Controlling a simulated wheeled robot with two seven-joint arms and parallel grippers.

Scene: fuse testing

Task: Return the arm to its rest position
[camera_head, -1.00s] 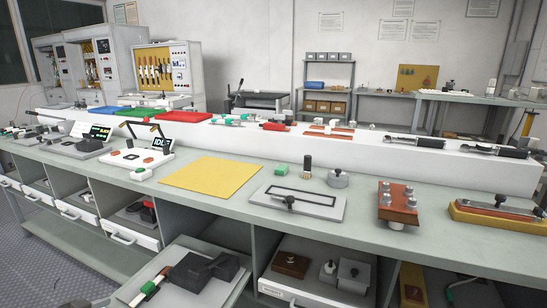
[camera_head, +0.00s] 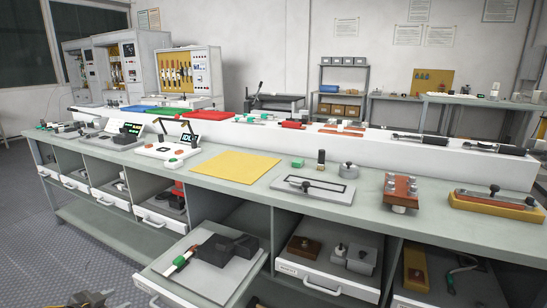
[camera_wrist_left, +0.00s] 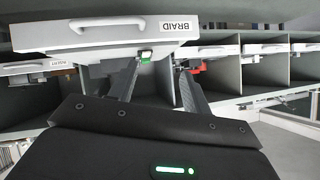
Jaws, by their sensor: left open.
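My left gripper (camera_head: 88,299) shows as a dark shape at the bottom left edge of the head view, low in front of the bench and apart from it. In the left wrist view its two fingers (camera_wrist_left: 160,70) are spread. A drawer front labelled BRAID (camera_wrist_left: 175,26) shows beyond them, and a small green and white piece (camera_wrist_left: 146,55) shows between the fingers, farther off. I see nothing held. My right gripper cannot be made out.
An open drawer (camera_head: 215,292) juts from the bench, holding a dark block (camera_head: 224,248) and a green-and-white cylinder (camera_head: 182,262). The bench top (camera_head: 120,160) carries a yellow mat (camera_head: 236,168) and several fixtures. Open floor (camera_head: 95,262) lies left of the drawer.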

